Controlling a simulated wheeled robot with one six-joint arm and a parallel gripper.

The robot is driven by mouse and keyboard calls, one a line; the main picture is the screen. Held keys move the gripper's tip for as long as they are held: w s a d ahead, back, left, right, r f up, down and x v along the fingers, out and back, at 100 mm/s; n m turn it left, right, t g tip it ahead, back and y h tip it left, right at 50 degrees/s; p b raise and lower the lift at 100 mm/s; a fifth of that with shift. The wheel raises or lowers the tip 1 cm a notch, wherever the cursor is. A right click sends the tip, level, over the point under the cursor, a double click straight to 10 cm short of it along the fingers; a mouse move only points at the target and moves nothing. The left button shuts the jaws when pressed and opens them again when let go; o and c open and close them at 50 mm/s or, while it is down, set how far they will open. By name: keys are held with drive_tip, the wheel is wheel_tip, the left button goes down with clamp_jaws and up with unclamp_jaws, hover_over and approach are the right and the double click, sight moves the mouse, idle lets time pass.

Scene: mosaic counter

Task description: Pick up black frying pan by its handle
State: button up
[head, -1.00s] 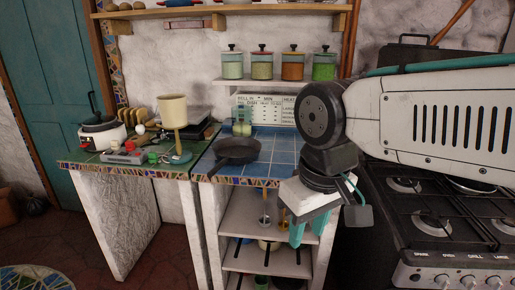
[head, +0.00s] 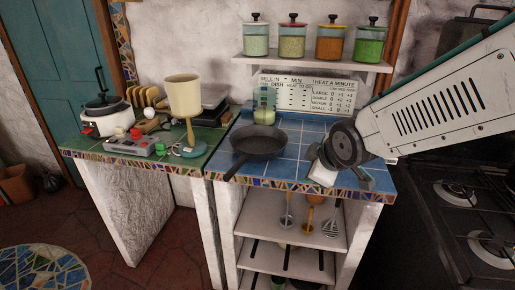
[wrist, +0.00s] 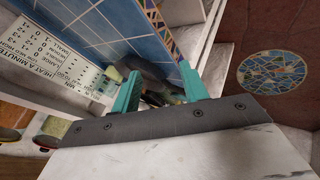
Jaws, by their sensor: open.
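The black frying pan (head: 259,141) sits on the blue tiled counter (head: 290,165), its handle (head: 235,168) pointing toward the front left edge. In the head view, my gripper (head: 322,176) is at the front right part of this counter, to the right of the pan and apart from it; its fingers are mostly hidden there. In the wrist view, my gripper (wrist: 159,72) has its two teal fingers spread, with nothing held. A dark rounded shape, apparently the pan (wrist: 148,68), shows beyond and between the fingers, partly hidden. I cannot make out the handle there.
A green counter on the left holds a cream lamp (head: 184,95), a pot (head: 103,115) and a control box (head: 128,145). A green jar (head: 265,110) stands behind the pan. Jars line the shelf (head: 315,62) above. The stove (head: 465,215) is right.

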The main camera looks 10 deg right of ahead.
drive_tip(key=w+a+f+n+t+y, duration=0.2)
drive_tip(key=w+a+n, duration=0.4)
drive_tip(key=a, duration=0.4)
drive_tip(key=w+a+f+n+t+y, duration=0.2)
drive_tip(key=w+a+f+n+y, duration=0.3)
drive_tip(key=a, duration=0.5)
drive_tip(key=w+f+n, duration=0.1)
drive_tip(key=w+n, duration=0.1)
drive_tip(key=shift+w+f+t+y, duration=0.15)
drive_tip(key=shift+w+t+y, duration=0.15)
drive_tip(key=shift+w, duration=0.1)
clamp_jaws()
